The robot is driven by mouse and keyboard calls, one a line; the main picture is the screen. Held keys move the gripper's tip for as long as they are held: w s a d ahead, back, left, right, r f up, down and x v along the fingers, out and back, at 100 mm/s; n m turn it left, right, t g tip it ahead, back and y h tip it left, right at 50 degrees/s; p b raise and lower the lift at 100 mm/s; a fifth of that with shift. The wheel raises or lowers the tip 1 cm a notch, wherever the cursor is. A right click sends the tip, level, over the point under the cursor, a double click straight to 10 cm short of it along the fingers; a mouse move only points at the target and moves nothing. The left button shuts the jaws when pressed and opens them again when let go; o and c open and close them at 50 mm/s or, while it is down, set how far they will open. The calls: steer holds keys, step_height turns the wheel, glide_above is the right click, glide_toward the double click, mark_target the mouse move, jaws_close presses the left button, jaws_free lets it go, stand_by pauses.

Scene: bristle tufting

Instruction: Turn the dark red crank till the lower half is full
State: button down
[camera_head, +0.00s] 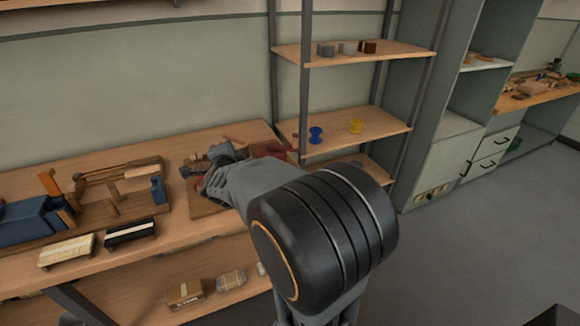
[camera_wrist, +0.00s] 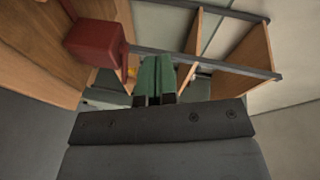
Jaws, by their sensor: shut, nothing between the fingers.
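In the wrist view a dark red block-like part (camera_wrist: 95,42) stands at the upper left over the wooden bench. I cannot tell whether it is the crank itself. A dark red part (camera_head: 272,150) also shows behind my arm in the head view, at the right end of the bench. My gripper (camera_wrist: 157,62) has its green fingers together and empty, to the right of the red block and apart from it in the picture. My arm hides much of the machine in the head view. The lower half and its filling cannot be made out.
A shelf unit (camera_head: 290,85) stands right of the bench, with a blue spool (camera_head: 316,134) and a yellow spool (camera_head: 356,127). Two brushes (camera_head: 67,250) and a blue device (camera_head: 30,222) are on the bench's left. Open floor (camera_head: 480,230) lies at right.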

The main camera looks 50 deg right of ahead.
mark_target(294, 143)
steer(key=s+d+f+m+g+h+b, duration=0.45)
steer(key=d+f+m+g+h, duration=0.3)
steer(key=d+m, duration=0.2)
steer(key=shift+m, duration=0.35)
steer(key=x, duration=0.9)
steer(key=p+x, duration=0.1)
steer(key=x, duration=0.3)
steer(key=shift+s+d+f, duration=0.25)
steer(key=shift+s, duration=0.05)
steer(key=shift+f+b, duration=0.1)
steer(key=shift+b, duration=0.35)
